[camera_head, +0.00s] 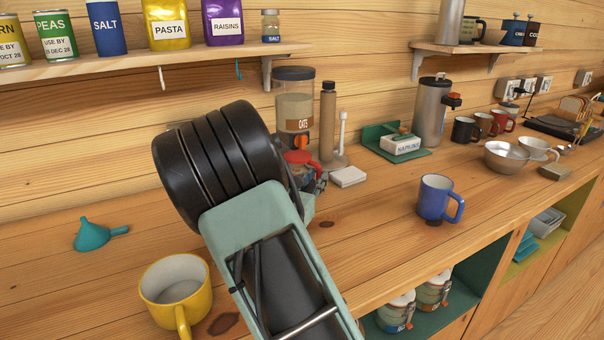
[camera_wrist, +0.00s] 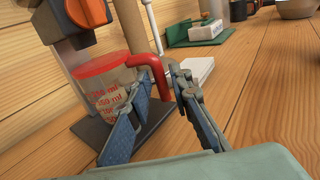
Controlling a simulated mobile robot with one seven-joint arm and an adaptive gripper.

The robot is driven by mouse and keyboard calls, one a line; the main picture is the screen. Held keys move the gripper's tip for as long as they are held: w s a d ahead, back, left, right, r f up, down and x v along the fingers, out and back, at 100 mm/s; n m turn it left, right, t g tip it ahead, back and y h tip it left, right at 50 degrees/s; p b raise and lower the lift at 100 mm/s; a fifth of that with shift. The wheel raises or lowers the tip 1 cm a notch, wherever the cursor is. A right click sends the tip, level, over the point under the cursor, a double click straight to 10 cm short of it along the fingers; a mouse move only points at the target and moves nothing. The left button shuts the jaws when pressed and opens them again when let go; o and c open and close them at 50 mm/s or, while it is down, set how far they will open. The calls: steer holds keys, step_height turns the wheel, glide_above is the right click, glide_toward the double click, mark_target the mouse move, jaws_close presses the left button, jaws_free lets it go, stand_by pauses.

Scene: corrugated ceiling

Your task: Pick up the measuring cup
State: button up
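The measuring cup (camera_wrist: 105,90) is clear with red markings in ml, a red rim and a red handle (camera_wrist: 150,63). It stands upright on the dark base of the oats dispenser (camera_head: 295,105). In the head view the cup (camera_head: 297,157) is partly hidden by my arm. My gripper (camera_wrist: 163,85) is open in the wrist view. Its two fingers appear on either side of the handle, with the handle's lower end between the fingertips. I cannot tell whether either finger touches it. In the head view my gripper (camera_head: 316,187) is mostly hidden behind my wrist.
A brown bottle (camera_head: 328,122) and a white block (camera_head: 348,177) stand just right of the cup. A yellow mug (camera_head: 175,290) and teal funnel (camera_head: 93,235) are left. The front middle counter is clear.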

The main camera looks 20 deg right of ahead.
steer(key=shift+x, duration=1.3)
jaws_close()
steer(key=shift+r, duration=0.15)
steer(key=shift+r+p, duration=0.4)
steer(key=shift+r, duration=1.35)
steer(key=s+d, duration=0.1)
steer(key=s, duration=0.4)
steer(key=s+d, duration=0.1)
steer(key=s, duration=0.4)
steer(key=s+d, duration=0.1)
steer(key=s, duration=0.4)
steer(key=shift+s+f, duration=0.25)
steer(key=s+b, duration=0.1)
steer(key=b, duration=0.2)
steer(key=shift+s+d, duration=0.15)
steer(key=shift+s, duration=0.1)
steer(key=shift+s, duration=0.2)
